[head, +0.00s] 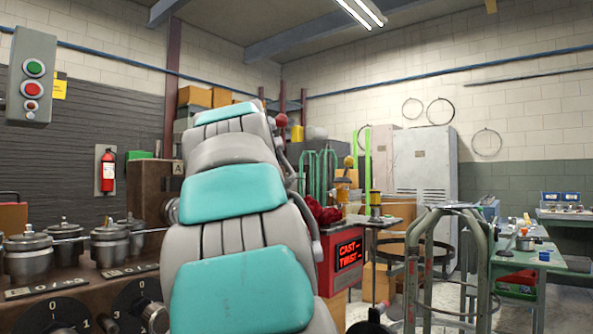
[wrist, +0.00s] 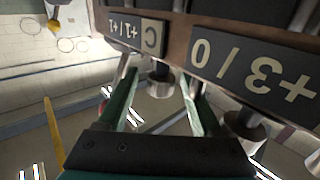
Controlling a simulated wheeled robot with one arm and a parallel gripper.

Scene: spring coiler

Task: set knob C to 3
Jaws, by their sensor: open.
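A short metal knob (wrist: 160,84) sticks out just by the C plate. My gripper (wrist: 159,92) is open, with one green finger on each side of this knob; I cannot tell whether they touch it. Its setting is not readable. In the head view my arm hides the gripper and this knob.
A second metal knob (wrist: 243,124) stands right of my fingers, by a plate with 0 and +3 (wrist: 250,65). In the head view, black dials (head: 137,304) and metal drums (head: 108,245) are at lower left. A red display box (head: 348,254) stands right of my arm.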

